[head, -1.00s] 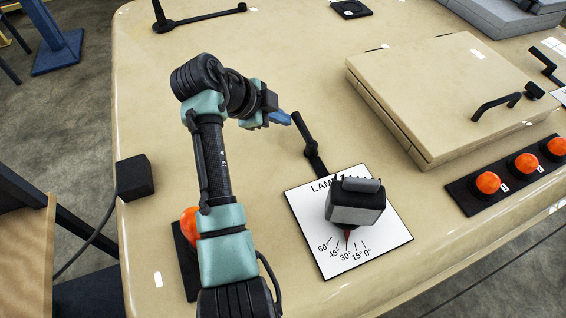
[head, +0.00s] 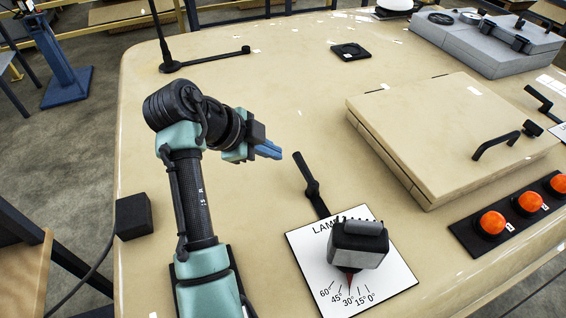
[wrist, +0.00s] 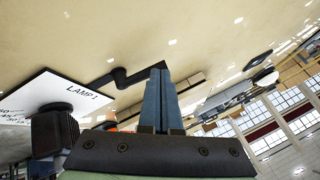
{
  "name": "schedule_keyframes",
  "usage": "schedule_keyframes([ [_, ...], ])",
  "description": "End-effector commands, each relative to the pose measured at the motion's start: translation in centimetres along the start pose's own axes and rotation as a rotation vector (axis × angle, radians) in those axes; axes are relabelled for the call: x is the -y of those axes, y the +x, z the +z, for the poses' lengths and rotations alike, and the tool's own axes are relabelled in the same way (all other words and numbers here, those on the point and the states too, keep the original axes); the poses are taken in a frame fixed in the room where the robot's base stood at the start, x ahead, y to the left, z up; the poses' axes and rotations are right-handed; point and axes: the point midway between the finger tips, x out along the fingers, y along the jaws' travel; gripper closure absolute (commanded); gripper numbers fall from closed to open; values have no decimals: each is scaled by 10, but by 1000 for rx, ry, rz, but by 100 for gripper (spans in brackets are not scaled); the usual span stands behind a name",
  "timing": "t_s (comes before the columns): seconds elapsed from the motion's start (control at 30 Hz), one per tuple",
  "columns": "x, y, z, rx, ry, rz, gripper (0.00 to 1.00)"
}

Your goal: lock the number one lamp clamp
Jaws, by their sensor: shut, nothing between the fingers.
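The lamp clamp is a black lever (head: 311,182) on the cream top, at the back edge of the white LAMP 1 plate (head: 388,284). Its free end points back and left. The lamp (head: 358,243), a grey and black block, sits on the plate with its red pointer near the 30° mark. My gripper (head: 280,154), with blue fingers shut and empty, is just left of the lever's free end, apart from it in the head view. In the wrist view the lever (wrist: 122,77) shows beyond the shut fingers (wrist: 158,98), and the lamp (wrist: 55,128) is at lower left.
A cream raised lid (head: 450,130) with a black handle is right of the lever. Orange buttons (head: 492,222) on a black strip line the front right. A black cube (head: 133,216) sits at the left edge. The top behind my gripper is mostly clear.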

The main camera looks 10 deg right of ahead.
Motion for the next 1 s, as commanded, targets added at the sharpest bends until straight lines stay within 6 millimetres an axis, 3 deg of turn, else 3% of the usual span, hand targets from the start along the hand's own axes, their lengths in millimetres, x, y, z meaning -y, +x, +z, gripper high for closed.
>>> schedule_keyframes([
  [0.2, 0, -48, 3, 4, -3, -4, 100],
  [0.4, -1, -73, 3, 4, -4, -1, 100],
  [1.0, -1, -78, 2, 3, -6, 0, 100],
])
